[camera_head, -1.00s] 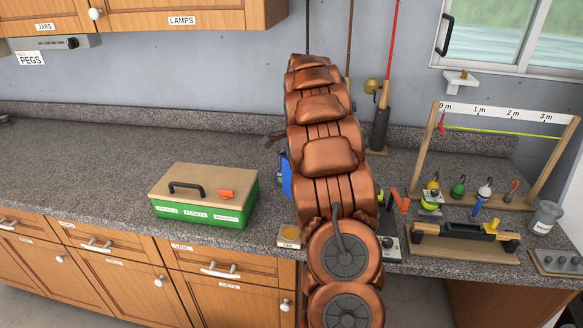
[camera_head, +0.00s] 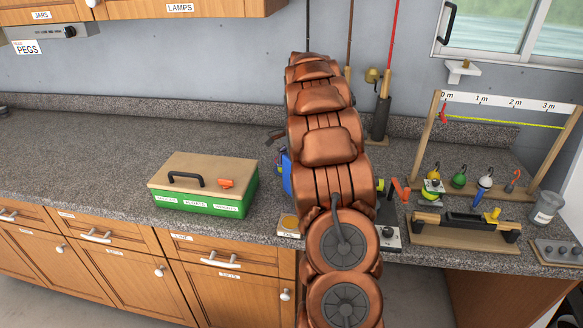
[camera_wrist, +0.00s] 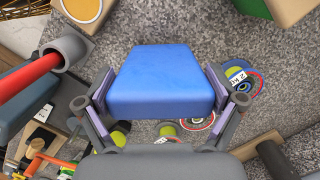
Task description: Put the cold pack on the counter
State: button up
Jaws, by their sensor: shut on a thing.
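The cold pack appears as a blue block (camera_wrist: 165,78) in the wrist view, between the two fingers of my gripper (camera_wrist: 162,92). The fingers press on its left and right sides. In the head view only a blue edge of the pack (camera_head: 286,173) shows at the left of my copper arm, which hides the rest of it and most of my gripper. The grey speckled counter (camera_head: 110,140) runs along the wall. The pack is over the counter's right part; I cannot tell whether it touches the surface.
A green box with a wooden lid (camera_head: 203,185) stands left of the arm. A round yellow-topped item (camera_head: 289,222) sits near the front edge. Right are a measuring stand (camera_head: 425,145) with hanging floats and a wooden-based tool (camera_head: 462,232). The counter's left stretch is clear.

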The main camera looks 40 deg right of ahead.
jog(key=shift+f, duration=0.3)
jog(key=shift+f, duration=0.25)
dwell(0.4)
jog(key=o, duration=1.1)
jog(key=r, duration=0.4)
jog(key=d+r, duration=0.1)
jog(key=r, duration=0.7)
jog(key=shift+s+d, duration=0.15)
jog(key=shift+d, duration=0.25)
jog(key=shift+f, duration=0.1)
grip_shut()
